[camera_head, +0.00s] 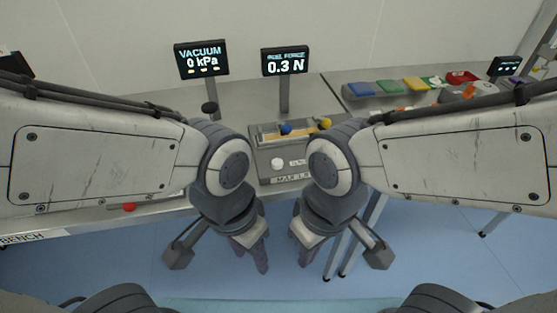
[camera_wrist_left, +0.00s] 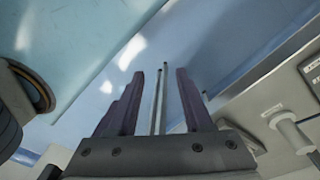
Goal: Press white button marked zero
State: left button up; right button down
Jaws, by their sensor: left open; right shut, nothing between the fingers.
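A round white button (camera_head: 277,163) sits on the front of a grey device (camera_head: 262,165), between my two wrists in the head view. A smaller pale shape lies to its right, and no zero mark is readable. In the left wrist view, a white cylindrical knob (camera_wrist_left: 291,131) stands out from a grey panel at the right; I cannot tell whether it is the same button. My left gripper (camera_head: 252,255) hangs below and left of the button, open and empty; its spread fingers (camera_wrist_left: 160,88) show in the wrist view. My right gripper (camera_head: 309,250) hangs below and right, shut and empty.
Displays read "VACUUM 0 kPa" (camera_head: 201,60) and 0.3 N (camera_head: 285,62). Colored trays (camera_head: 388,87) stand on the right table. A red button (camera_head: 129,207) is at the left bench edge. Blue floor lies below.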

pick_arm(q)
grip_shut()
dwell(1.5)
